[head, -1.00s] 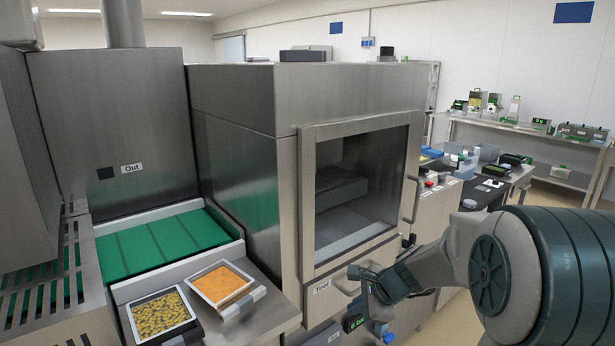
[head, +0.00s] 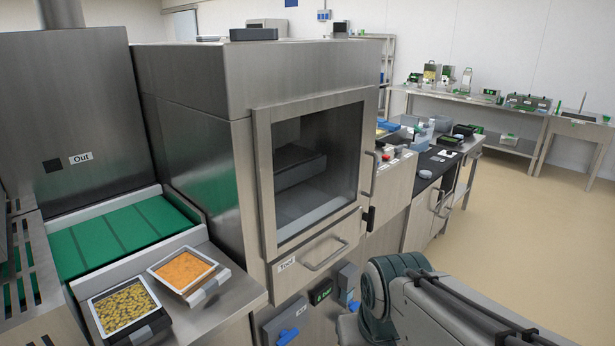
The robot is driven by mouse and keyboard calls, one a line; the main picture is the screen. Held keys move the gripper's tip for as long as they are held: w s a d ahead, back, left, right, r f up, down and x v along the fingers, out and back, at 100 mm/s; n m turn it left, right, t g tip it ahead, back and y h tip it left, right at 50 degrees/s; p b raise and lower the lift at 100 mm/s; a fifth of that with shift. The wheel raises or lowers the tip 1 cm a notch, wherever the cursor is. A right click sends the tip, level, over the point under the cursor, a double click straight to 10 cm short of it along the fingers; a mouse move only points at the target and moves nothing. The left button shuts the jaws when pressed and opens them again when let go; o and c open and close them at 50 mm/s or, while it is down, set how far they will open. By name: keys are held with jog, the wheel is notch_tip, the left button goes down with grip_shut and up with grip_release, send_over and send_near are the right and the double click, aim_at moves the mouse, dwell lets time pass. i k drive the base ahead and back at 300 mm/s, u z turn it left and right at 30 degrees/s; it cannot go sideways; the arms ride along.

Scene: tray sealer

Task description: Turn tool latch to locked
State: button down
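The tray sealer has a drawer front labelled Tool (head: 286,264), with a bar handle (head: 325,256) under the glass door (head: 315,165). The drawer looks shut. A small dark upright piece (head: 369,218) sits at the right edge near the drawer; I cannot tell whether it is the tool latch. Below are a grey box with a blue knob (head: 287,336) and another grey box (head: 347,281) with a blue part at its foot. No latch marking or position is readable. My arm reaches in at the lower right; my gripper is not in view.
A green display reading 6 bar (head: 322,292) is on the lower front. At left, trays of orange (head: 185,271) and olive-coloured food (head: 122,307) sit by the green belt (head: 120,238). A black-topped counter (head: 428,167) stands behind right. Floor at right is clear (head: 530,230).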

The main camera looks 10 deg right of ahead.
aim_at(369, 217)
jog(key=z, duration=0.4)
jog(key=i, duration=1.15)
jog(key=u, duration=0.4)
